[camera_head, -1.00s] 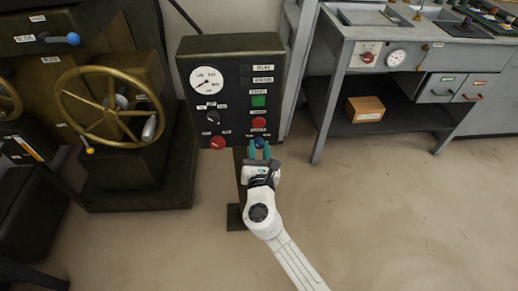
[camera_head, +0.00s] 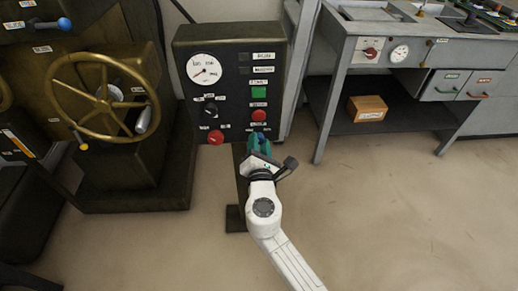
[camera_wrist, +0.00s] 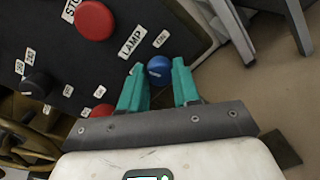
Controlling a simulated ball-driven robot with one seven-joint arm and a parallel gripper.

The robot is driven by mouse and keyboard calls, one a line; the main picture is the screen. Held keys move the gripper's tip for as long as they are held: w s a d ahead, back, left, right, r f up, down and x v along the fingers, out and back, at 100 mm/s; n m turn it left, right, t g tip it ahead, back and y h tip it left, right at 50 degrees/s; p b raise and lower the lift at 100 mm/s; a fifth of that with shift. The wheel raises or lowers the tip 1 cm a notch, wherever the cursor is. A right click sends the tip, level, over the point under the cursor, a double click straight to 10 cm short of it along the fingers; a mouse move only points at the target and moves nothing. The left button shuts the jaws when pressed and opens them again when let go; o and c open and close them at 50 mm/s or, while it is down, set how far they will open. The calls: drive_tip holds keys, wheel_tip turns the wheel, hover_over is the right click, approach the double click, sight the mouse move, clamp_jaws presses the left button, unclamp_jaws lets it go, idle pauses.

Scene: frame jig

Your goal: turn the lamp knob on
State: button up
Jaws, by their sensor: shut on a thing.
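The lamp knob (camera_wrist: 159,69) is a round blue knob with a small pale pointer mark. It sits at the lower right of a dark control panel (camera_head: 228,90), beside a white LAMP label (camera_wrist: 132,41). A smaller label (camera_wrist: 161,39) stands beyond the knob. In the wrist view my gripper (camera_wrist: 158,76) has its green fingers on either side of the knob, shut on it. In the head view the gripper (camera_head: 259,140) reaches the panel's lower right edge and mostly hides the knob.
The panel also carries a red button (camera_head: 257,116), a green button (camera_head: 259,92), a black selector (camera_head: 210,108), a red knob (camera_head: 215,137) and a gauge (camera_head: 203,70). A brass handwheel (camera_head: 103,95) stands left, a grey workbench (camera_head: 420,48) right. Open floor lies in front.

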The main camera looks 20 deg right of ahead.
drive_tip(key=m+b, duration=0.7)
drive_tip(key=m, duration=0.4)
drive_tip(key=shift+d+f+y+b, duration=0.1)
drive_tip(key=shift+y+b, duration=0.2)
drive_tip(key=shift+m, duration=0.4)
drive_tip(key=o, duration=1.1)
drive_tip(key=shift+c, duration=0.2)
drive_tip(key=p+v, duration=0.1)
drive_tip(key=v, duration=1)
drive_tip(key=shift+p, duration=0.4)
